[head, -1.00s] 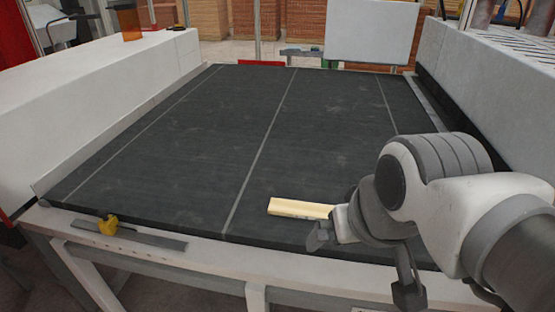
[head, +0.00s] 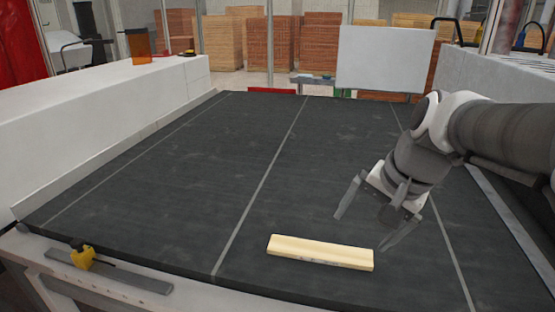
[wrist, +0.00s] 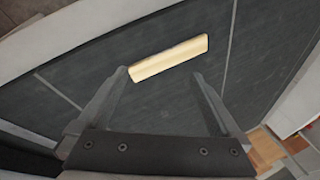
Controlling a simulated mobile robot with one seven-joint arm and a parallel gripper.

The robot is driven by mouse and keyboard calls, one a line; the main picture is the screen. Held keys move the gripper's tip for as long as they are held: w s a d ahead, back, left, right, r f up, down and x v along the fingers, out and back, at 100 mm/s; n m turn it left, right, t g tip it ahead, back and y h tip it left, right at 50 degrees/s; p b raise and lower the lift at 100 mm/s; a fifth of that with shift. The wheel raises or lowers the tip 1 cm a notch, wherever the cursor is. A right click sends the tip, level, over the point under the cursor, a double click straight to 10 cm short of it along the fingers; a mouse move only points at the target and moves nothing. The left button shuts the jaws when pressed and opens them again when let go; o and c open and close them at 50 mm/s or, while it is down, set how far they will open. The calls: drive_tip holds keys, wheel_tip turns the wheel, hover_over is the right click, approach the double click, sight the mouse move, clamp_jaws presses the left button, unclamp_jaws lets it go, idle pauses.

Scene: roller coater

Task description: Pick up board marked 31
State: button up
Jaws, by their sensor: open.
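A pale wooden board (head: 320,252) lies flat on the dark conveyor belt (head: 200,170), near its front edge. Small dark marks show on its front side, too small to read. My gripper (head: 365,232) is open and empty, above the belt just behind and to the right of the board. In the wrist view the board (wrist: 168,59) lies beyond the fingertips of my open gripper (wrist: 160,73), tilted slightly, and nothing is between the fingers.
White side housings (head: 100,115) flank the belt. A yellow knob (head: 82,257) sits on a metal bar at the front left. An amber container (head: 139,45) stands on the left housing. Stacks of boards (head: 270,45) stand in the background. The rest of the belt is clear.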

drive_tip(key=w+d+f+m+y, duration=0.3)
drive_tip(key=d+f+m, duration=0.1)
drive_tip(key=w+d+f+m+y, duration=0.3)
drive_tip(key=w+d+f+m, duration=0.1)
drive_tip(key=d+f, duration=0.1)
drive_tip(key=w+d+f+m+y, duration=0.3)
drive_tip(key=w+d+f+m, duration=0.1)
drive_tip(key=d+f+m, duration=0.1)
drive_tip(key=shift+w+d+f+y, duration=0.1)
drive_tip(key=shift+d+f+y, duration=0.15)
drive_tip(key=shift+y, duration=0.15)
drive_tip(key=shift+f, duration=0.1)
drive_tip(key=b, duration=0.1)
approach(322, 250)
drive_tip(key=shift+w+a+f, duration=0.25)
drive_tip(key=shift+a+f, duration=0.05)
drive_tip(key=shift+f, duration=0.25)
drive_tip(key=shift+w+a+f, duration=0.3)
drive_tip(key=shift+a+f, duration=0.05)
drive_tip(key=shift+f, duration=0.2)
drive_tip(key=a, duration=0.1)
drive_tip(key=a+f, duration=0.1)
drive_tip(key=a, duration=0.2)
drive_tip(key=shift+w+a+f, duration=0.15)
drive_tip(key=shift+w+a, duration=0.1)
drive_tip(key=shift+w, duration=0.15)
drive_tip(key=shift+w+a+f, duration=0.15)
drive_tip(key=shift+a+f, duration=0.05)
drive_tip(key=shift+a, duration=0.15)
drive_tip(key=c, duration=1.4)
